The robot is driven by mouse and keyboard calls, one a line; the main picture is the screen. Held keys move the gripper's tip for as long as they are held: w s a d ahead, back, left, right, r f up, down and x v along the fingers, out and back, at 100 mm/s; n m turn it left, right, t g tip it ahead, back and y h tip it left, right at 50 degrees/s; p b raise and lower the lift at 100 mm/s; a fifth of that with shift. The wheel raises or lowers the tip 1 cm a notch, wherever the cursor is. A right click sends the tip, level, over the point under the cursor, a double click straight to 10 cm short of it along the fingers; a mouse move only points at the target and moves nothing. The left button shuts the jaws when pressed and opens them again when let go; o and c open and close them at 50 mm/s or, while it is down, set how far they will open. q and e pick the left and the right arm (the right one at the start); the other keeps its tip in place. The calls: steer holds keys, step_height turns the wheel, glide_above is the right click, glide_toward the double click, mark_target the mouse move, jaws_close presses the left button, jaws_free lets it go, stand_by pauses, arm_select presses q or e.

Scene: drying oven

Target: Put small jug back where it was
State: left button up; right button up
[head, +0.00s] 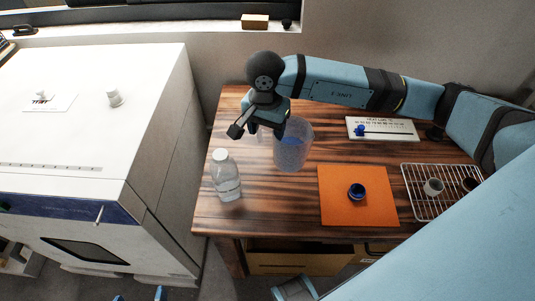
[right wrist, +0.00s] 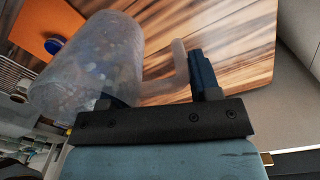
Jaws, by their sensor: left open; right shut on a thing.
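The small jug (head: 291,153) is translucent and pale, with a speckled look and some blue showing through its upper part. It is upright over the left-middle of the wooden table in the head view; I cannot tell whether its base touches the table. My right gripper (head: 266,128) is shut on it at the handle side. In the right wrist view the jug (right wrist: 88,68) fills the left, with its handle (right wrist: 180,65) at the right gripper's fingers (right wrist: 160,90). My left gripper (head: 139,296) is open at the bottom edge of the head view, only its tips showing.
A clear white-capped bottle (head: 226,178) stands left of the jug. An orange mat (head: 338,210) with a blue round item (head: 357,191) is to its right. A wire rack (head: 415,208) holds small cups. A white board (head: 398,129) lies behind. The white oven (head: 110,130) stands left.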

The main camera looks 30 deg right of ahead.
step_height(320, 180, down, 10)
steer(key=shift+f, duration=0.25)
stand_by(0.3)
steer(key=shift+f, duration=0.1)
steer(key=o, duration=1.3)
steer(key=shift+c, duration=0.2)
